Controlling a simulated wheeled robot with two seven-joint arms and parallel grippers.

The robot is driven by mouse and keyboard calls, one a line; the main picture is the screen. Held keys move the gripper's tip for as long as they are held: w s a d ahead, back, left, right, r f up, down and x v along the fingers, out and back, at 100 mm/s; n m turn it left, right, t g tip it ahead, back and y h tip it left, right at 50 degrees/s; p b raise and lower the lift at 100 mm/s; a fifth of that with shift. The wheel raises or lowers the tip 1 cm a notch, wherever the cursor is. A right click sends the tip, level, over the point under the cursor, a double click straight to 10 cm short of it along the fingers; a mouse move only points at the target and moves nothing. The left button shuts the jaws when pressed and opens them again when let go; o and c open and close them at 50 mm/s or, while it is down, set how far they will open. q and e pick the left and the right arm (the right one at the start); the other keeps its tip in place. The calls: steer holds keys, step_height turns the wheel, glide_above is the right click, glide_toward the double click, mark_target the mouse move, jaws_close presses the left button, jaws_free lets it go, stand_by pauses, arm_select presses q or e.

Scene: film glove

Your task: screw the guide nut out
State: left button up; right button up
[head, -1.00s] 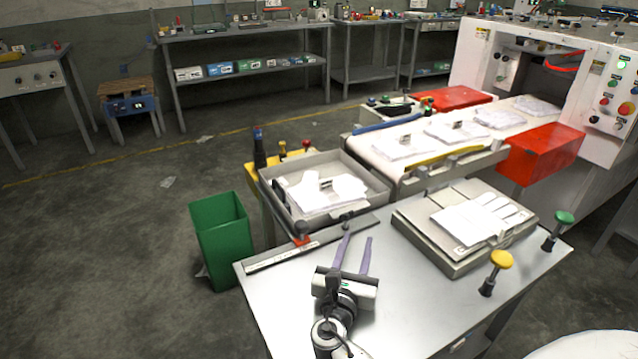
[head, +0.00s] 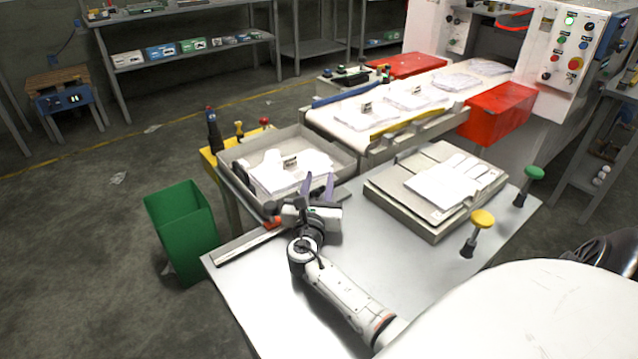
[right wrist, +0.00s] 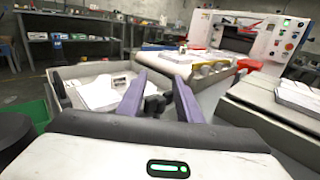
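A guide rail (head: 240,248) lies along the table's left edge, by the grey tray. A dark knob (head: 270,207) with an orange-red part under it stands on the rail, just left of my right gripper. My right gripper (head: 318,184) has two purple fingers, spread apart and pointing toward the tray. In the right wrist view a small dark piece (right wrist: 155,103) shows between or just beyond the open fingers. It may be a nut on the rail; I cannot tell whether the fingers touch it. A dark round shape (right wrist: 14,135) is at the left edge there. My left gripper is not in view.
The grey tray (head: 228,160) holds white gloves. A grey press plate (head: 400,205) with a white glove lies to the right. Yellow (head: 482,219) and green (head: 535,173) knobs stand at the table's right. A green bin (head: 180,230) is at left. The front tabletop is clear.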

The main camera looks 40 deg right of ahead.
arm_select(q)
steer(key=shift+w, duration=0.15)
arm_select(e)
steer(key=shift+w+d, duration=0.15)
steer(key=shift+d, duration=0.05)
steer(key=shift+c, duration=0.3)
steer(key=c, duration=0.6)
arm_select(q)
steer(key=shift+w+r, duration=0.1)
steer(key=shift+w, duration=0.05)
